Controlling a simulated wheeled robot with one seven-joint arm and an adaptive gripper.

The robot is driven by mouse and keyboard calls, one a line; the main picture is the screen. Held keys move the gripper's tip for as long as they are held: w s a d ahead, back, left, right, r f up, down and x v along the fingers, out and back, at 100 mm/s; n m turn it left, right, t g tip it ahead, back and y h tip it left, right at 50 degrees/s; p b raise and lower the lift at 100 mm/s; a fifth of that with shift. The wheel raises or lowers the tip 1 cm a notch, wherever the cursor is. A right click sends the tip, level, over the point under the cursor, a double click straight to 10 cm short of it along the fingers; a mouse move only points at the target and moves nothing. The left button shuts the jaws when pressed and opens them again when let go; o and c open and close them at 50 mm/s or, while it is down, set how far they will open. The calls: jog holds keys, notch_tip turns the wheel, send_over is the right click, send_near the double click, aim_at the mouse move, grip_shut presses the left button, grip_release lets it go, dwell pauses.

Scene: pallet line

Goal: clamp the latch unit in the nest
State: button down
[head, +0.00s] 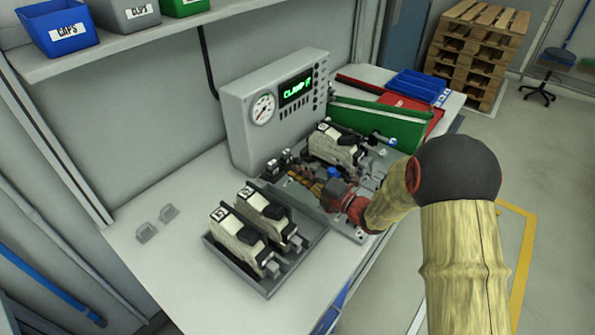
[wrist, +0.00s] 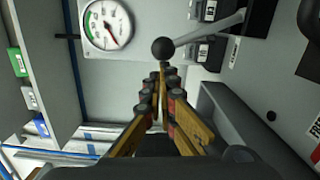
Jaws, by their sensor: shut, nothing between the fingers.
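A cream and black latch unit (head: 335,145) sits in the grey nest fixture on the bench in the head view. My gripper (head: 293,174) is low over the front of the fixture, partly hidden by my own wrist. In the wrist view my gripper (wrist: 162,76) is shut and empty, its fingers together. A black ball knob (wrist: 163,48) on a grey lever (wrist: 212,32) appears just beyond the fingertips. I cannot tell whether they touch. The lever slants up to the right. How the clamp bears on the unit is hidden.
A grey tray (head: 224,262) with two more latch units (head: 241,240) stands at the front left. The control box (head: 240,125) with gauge and green display stands behind. A green bin (head: 375,122), red tray (head: 437,116) and blue tray (head: 415,84) lie to the right.

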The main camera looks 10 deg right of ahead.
jog(key=shift+w+d+r+p, duration=0.15)
jog(key=shift+r+p, duration=0.1)
jog(key=shift+p, duration=0.2)
jog(key=w+d+r+m+p, duration=0.2)
jog(key=w+d+m+p, duration=0.4)
jog(key=p, duration=0.9)
jog(key=shift+w+d+r, duration=0.25)
jog(key=shift+w+d, duration=0.65)
jog(key=shift+d, duration=0.1)
jog(key=v, duration=1.1)
jog(key=shift+s+d, duration=0.25)
jog(key=shift+d, duration=0.05)
jog(key=shift+r, duration=0.1)
